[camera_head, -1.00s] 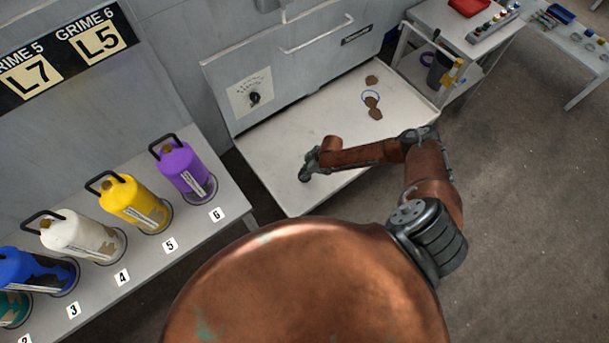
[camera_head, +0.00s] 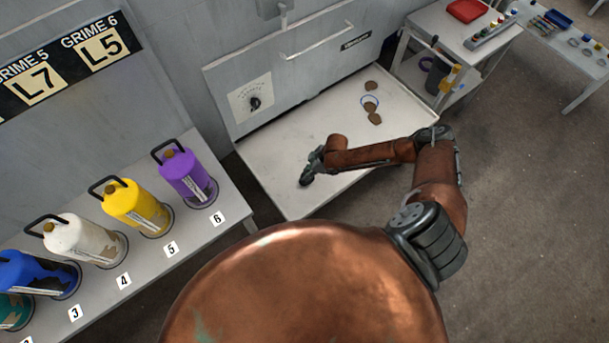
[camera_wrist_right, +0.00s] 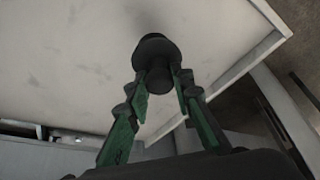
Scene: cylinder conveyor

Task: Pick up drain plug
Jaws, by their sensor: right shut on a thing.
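The drain plug (camera_wrist_right: 157,50) is a dark, round-headed piece with a narrower stem, seen in the right wrist view against the pale tray. My right gripper (camera_wrist_right: 166,92) has its green-sided fingers closed on either side of the plug's stem. In the head view my right gripper (camera_head: 306,180) is over the near left part of the white tray (camera_head: 270,155). The plug is too small and dark to make out apart from the fingers there. I cannot tell whether it touches the tray. My left gripper is not in view.
A grey cabinet (camera_head: 300,70) stands behind the tray. Coloured canisters, including a purple one (camera_head: 186,176), line the left bench. A cart (camera_head: 450,50) stands at right.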

